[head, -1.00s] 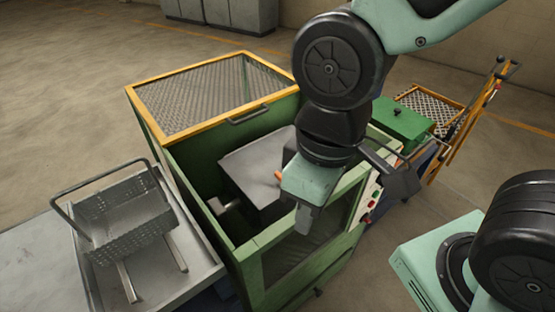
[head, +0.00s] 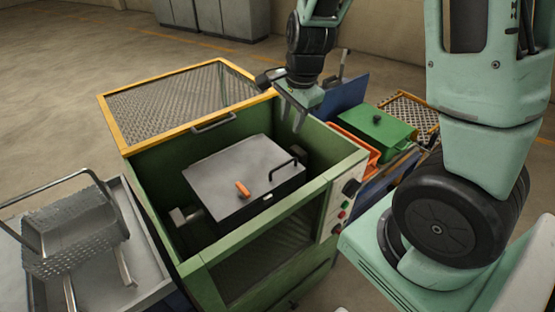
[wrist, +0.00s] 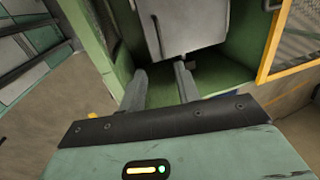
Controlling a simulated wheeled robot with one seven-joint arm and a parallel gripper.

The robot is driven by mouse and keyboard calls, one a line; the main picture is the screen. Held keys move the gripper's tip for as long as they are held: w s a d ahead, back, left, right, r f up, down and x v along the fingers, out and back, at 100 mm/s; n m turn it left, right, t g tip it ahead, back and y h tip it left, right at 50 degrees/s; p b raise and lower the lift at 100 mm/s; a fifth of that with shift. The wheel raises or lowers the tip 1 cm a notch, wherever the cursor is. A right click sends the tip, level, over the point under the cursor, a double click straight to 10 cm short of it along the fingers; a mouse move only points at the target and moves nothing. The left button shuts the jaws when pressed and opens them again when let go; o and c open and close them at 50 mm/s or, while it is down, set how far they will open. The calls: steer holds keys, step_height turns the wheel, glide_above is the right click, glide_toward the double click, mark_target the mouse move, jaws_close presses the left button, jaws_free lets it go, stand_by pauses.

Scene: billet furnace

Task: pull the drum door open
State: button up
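The grey drum (head: 215,170) sits inside the open green machine. Its flat top panel, which looks like the drum door (head: 238,163), lies flush and appears shut. A black bar handle (head: 284,167) stands at the panel's right end, and an orange latch (head: 243,188) lies near its front edge. My gripper (head: 291,118) points down by the machine's back right rim, behind the handle and apart from it. In the wrist view, its two fingers (wrist: 160,80) are spread with nothing between them, and the grey drum (wrist: 185,25) shows beyond them.
The yellow-framed mesh lid (head: 180,100) stands open at the back. A control panel (head: 343,205) is on the machine's right. A green lidded box (head: 376,130) stands beyond the machine at right.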

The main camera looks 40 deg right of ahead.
mark_target(281, 165)
steer(key=w+f, duration=0.1)
steer(key=f, duration=0.4)
steer(key=w+f+b, duration=0.1)
steer(key=f, duration=0.5)
steer(key=w+f, duration=0.1)
steer(key=f, duration=0.4)
steer(key=shift+w+a+f, duration=0.15)
steer(key=shift+f, duration=0.1)
jaws_close()
